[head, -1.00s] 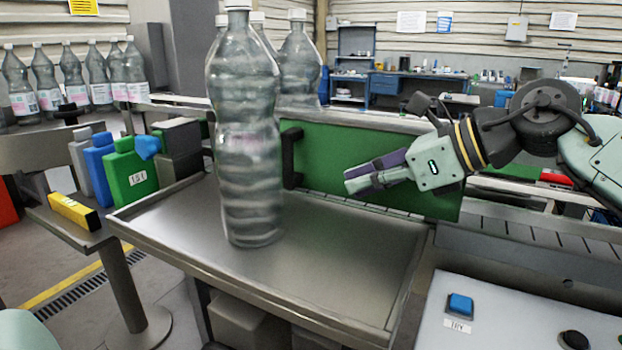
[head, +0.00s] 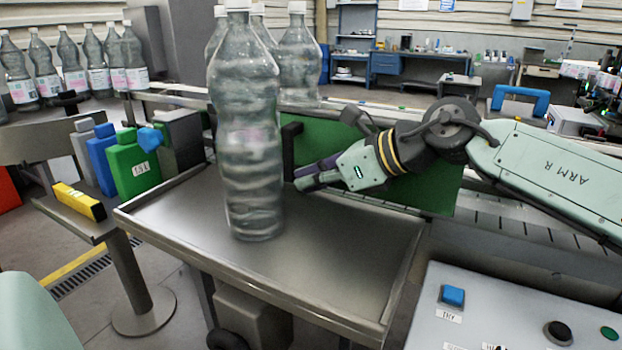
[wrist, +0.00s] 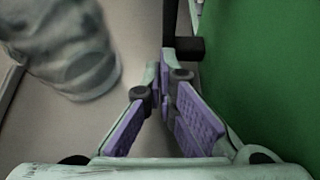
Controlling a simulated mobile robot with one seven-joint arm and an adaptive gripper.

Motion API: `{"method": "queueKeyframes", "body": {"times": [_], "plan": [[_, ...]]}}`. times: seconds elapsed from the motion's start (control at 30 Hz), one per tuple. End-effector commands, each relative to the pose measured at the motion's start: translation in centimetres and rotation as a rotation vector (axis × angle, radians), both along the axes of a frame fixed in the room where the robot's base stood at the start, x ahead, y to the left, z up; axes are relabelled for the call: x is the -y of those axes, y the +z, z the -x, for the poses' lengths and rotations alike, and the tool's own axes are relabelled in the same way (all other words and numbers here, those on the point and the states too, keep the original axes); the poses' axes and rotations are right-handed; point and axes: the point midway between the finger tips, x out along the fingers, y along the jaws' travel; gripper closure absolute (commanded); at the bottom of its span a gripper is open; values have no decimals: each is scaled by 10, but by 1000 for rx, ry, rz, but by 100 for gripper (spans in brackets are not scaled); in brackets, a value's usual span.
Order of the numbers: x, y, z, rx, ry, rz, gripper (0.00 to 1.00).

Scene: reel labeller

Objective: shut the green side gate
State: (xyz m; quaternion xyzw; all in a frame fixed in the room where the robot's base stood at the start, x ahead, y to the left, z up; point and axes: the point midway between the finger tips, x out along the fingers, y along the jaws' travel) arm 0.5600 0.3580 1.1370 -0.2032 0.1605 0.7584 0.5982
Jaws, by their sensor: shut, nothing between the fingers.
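The green side gate (head: 325,142) stands upright along the far side of the metal tray table, behind the large clear bottle (head: 247,130). Its black upright handle (head: 290,150) is near its left end, just right of the bottle. My gripper (head: 299,180) is shut and empty, in front of the gate by the lower part of the handle. In the wrist view, the shut fingertips (wrist: 165,75) point at the black handle (wrist: 171,25), with the gate (wrist: 260,70) to the right. I cannot tell whether they touch it. My wrist hides part of the gate.
The tray table (head: 345,260) has free room right of the bottle. Green and blue flat containers (head: 131,165) and a yellow block (head: 79,200) sit at left. A grey control panel (head: 510,310) is at the lower right. More bottles (head: 298,60) stand behind.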

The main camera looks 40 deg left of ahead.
Motion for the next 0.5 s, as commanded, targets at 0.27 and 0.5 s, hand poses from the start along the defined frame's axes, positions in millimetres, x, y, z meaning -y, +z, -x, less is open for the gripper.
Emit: {"method": "queueKeyframes", "body": {"times": [0.27,0.5], "plan": [[-45,-3,12,2,5,-1,100],[-57,1,14,0,1,-2,100]]}}
